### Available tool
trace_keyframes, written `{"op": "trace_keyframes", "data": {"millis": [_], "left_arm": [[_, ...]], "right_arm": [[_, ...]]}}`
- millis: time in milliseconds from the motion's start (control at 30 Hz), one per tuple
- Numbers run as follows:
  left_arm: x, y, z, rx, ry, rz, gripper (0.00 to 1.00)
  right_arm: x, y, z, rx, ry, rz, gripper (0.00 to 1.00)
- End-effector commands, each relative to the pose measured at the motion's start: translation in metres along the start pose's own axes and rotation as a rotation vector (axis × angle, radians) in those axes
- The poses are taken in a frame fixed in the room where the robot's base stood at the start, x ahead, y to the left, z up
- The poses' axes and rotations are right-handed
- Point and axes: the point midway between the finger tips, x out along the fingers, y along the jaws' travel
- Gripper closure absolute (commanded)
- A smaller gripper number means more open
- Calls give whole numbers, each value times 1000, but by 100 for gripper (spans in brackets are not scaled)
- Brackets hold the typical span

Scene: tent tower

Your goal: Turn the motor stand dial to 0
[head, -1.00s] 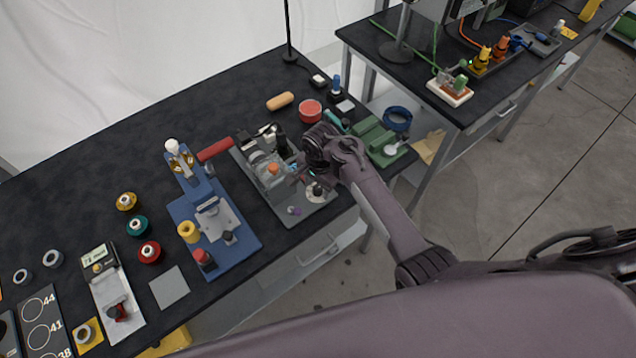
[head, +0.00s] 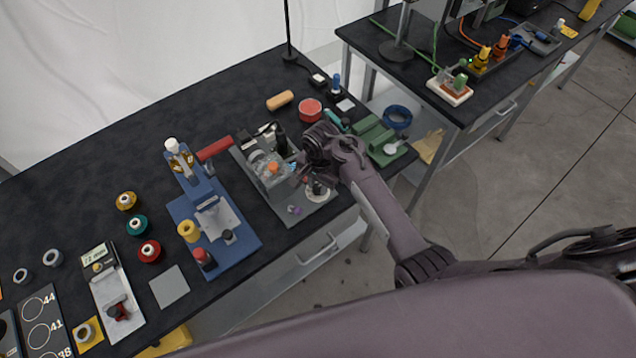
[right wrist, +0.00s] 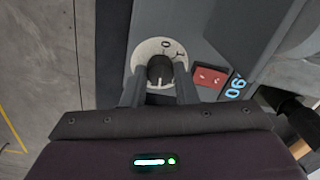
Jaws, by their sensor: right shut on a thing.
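The grey motor stand (head: 290,213) is on the dark bench, left of my right arm in the head view. Its dial (head: 319,196) is a pale disc with a black knob, near the front right of the stand. In the right wrist view the dial plate (right wrist: 141,50) carries the marks 0 and 1 on its upper side. My right gripper (right wrist: 160,86) has a finger on each side of the black knob (right wrist: 160,68) and is shut on it. A small light mark shows on the knob's lower part; its exact reading is unclear. My left gripper is out of view.
A red block (right wrist: 209,78) and a blue number sit beside the dial on the stand. The bench's front edge is close to the dial.

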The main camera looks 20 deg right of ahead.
Motion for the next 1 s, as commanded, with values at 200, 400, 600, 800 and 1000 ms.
{"op": "trace_keyframes", "data": {"millis": [200,400,600,800,1000], "left_arm": [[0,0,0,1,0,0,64],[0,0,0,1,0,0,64],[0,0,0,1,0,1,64],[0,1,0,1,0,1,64],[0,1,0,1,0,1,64]], "right_arm": [[0,-1,0,-183,-8,-1,97],[0,0,0,-375,-15,-1,97],[0,0,0,-564,-22,0,97],[-1,-1,-1,-755,-29,-1,97],[0,0,-1,-944,-36,-1,97]]}}
